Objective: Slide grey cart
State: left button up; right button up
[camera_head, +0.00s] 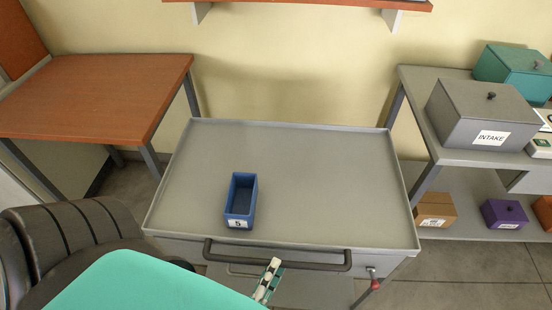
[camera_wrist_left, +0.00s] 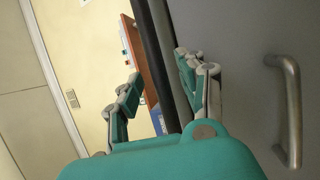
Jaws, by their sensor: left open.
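The grey cart (camera_head: 330,170) stands in the middle of the head view, with a raised rim around its top. Its dark handle bar (camera_head: 285,257) runs along the near side. A blue box (camera_head: 240,200) labelled 5 sits on the top, left of centre. My left gripper (camera_head: 269,277) is open just in front of the handle bar, near its middle. In the left wrist view, its fingers (camera_wrist_left: 160,72) are spread, with a dark bar (camera_wrist_left: 168,50) showing between them. I cannot tell whether they touch it. My right gripper is not in view.
A brown-topped table (camera_head: 95,95) stands left of the cart. A grey shelf unit (camera_head: 425,110) on the right carries a grey INTAKE box (camera_head: 465,115) and a teal box (camera_head: 515,70). A silver handle (camera_wrist_left: 290,110) shows in the left wrist view. Wall lies behind the cart.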

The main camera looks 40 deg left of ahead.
pick_arm(q)
jog(key=v, duration=1)
jog(key=shift+s, duration=0.25)
jog(key=shift+w+f, duration=0.1)
